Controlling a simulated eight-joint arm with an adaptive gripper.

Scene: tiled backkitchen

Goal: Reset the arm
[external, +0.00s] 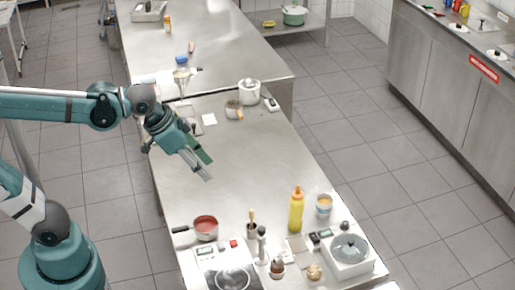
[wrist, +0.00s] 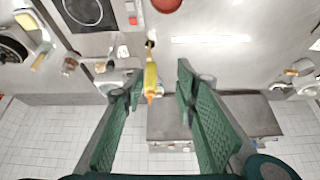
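My gripper (external: 207,168) hangs in the air above the left middle of the steel counter (external: 270,160), its green fingers pointing down and to the right. In the wrist view my gripper (wrist: 158,86) has its two green fingers wide apart with nothing held between them. The yellow bottle (wrist: 151,78) shows in the gap between the fingers but stands well beyond them. In the external view the yellow bottle (external: 296,212) stands upright on the counter, clear of my gripper.
Near the counter's front are a red-filled pan (external: 205,228), a hotplate (external: 233,280), a scale with a lidded pan (external: 350,250) and a cup (external: 324,206). A white pot (external: 249,92) stands toward the back. The middle of the counter is clear.

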